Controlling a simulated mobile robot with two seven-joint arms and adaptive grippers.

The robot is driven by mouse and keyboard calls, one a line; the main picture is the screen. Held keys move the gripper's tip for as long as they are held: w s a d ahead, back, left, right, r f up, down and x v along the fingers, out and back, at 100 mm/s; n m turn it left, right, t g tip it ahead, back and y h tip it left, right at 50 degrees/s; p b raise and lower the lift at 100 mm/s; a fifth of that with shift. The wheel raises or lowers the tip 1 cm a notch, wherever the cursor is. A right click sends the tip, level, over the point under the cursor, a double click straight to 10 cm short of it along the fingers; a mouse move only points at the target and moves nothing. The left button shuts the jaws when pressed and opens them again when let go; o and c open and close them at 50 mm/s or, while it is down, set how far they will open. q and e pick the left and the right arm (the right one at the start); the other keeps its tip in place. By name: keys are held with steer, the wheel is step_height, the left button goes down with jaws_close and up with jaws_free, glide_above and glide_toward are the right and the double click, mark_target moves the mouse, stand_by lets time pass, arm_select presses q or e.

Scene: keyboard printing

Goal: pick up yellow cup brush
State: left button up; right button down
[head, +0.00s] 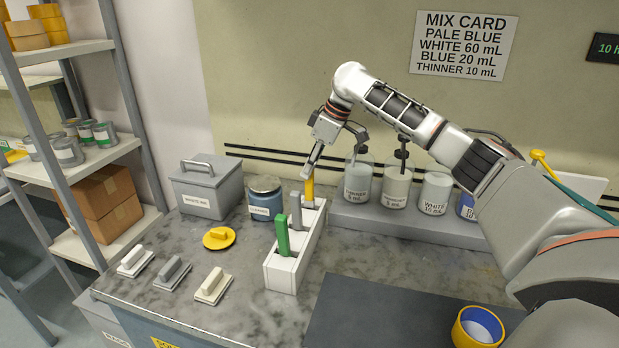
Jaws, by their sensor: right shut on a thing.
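A white rack (295,262) on the worktop holds upright brushes in a row. The brush with the yellow handle (309,191) stands in the far end of the rack, its lower part hidden inside. A grey-handled brush (296,209) is in the middle and a green-handled one (282,236) at the near end. My right gripper (311,174) reaches down from above and is shut on the top of the yellow handle. The yellow brush still sits in the rack. My left gripper is out of view.
Labelled bottles and jars (396,184) stand on a grey ledge right of the rack. A grey bin (207,188) and a blue tin (265,197) are at its left. Flat handled pads (172,273) and a yellow disc (219,238) lie front left. A dark mat (390,310) lies front right, with a yellow-rimmed blue cup (478,327).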

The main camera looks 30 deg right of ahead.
step_height(320, 180, up, 17)
steer(key=shift+f, duration=0.2)
steer(key=shift+f, duration=0.1)
stand_by(0.8)
